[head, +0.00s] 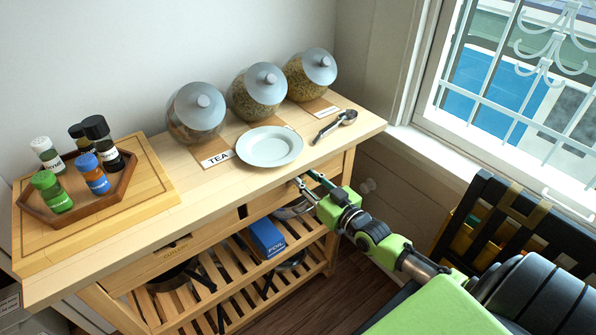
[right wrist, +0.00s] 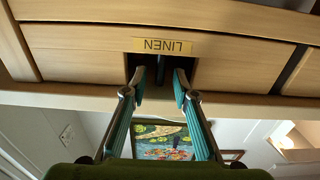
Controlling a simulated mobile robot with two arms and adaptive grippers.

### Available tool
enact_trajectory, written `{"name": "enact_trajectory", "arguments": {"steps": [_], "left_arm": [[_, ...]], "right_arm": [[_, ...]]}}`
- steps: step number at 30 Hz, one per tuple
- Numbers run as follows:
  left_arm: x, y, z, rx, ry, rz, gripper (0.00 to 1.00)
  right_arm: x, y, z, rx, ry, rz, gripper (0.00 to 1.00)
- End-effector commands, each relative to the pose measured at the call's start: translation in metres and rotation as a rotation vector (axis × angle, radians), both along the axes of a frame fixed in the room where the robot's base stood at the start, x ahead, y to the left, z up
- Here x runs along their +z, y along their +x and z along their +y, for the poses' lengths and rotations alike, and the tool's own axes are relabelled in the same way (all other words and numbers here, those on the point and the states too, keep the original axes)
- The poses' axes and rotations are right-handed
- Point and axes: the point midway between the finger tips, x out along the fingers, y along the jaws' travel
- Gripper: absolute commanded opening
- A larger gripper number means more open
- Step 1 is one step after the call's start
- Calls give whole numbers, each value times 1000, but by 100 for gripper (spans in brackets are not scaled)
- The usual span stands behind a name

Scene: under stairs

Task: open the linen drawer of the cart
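The wooden cart (head: 230,180) stands against the wall. In the right wrist view its linen drawer (right wrist: 90,42) shows as a pale wood front with an upside-down LINEN label (right wrist: 162,46). The front looks about flush with the cart frame. A dark notch is cut in it beside the label. My right gripper (head: 308,182) is at the right part of the cart's front, just under the top. In the right wrist view its two fingers (right wrist: 160,78) are apart, with the tips at the notch; contact cannot be told. My left gripper is not in view.
The cutlery drawer (head: 172,252) is at the left. On top are lidded jars (head: 258,92), a plate (head: 269,147), a scoop (head: 334,125) and a spice tray (head: 85,205). A blue foil box (head: 267,238) and pans are on the slatted shelf. A dark rack (head: 500,215) stands right.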

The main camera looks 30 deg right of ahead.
Motion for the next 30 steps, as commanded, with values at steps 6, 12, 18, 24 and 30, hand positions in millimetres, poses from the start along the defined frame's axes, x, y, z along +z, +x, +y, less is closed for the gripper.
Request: {"name": "enact_trajectory", "arguments": {"steps": [6,12,18,24,30], "left_arm": [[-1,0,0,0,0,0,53],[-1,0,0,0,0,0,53],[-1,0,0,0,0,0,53],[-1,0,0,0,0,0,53],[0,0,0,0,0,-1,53]], "right_arm": [[0,23,2,-1,1,-1,26],[0,30,3,0,1,0,26],[0,30,2,0,0,0,26],[0,30,2,0,0,0,0],[0,29,2,0,0,0,0]]}}
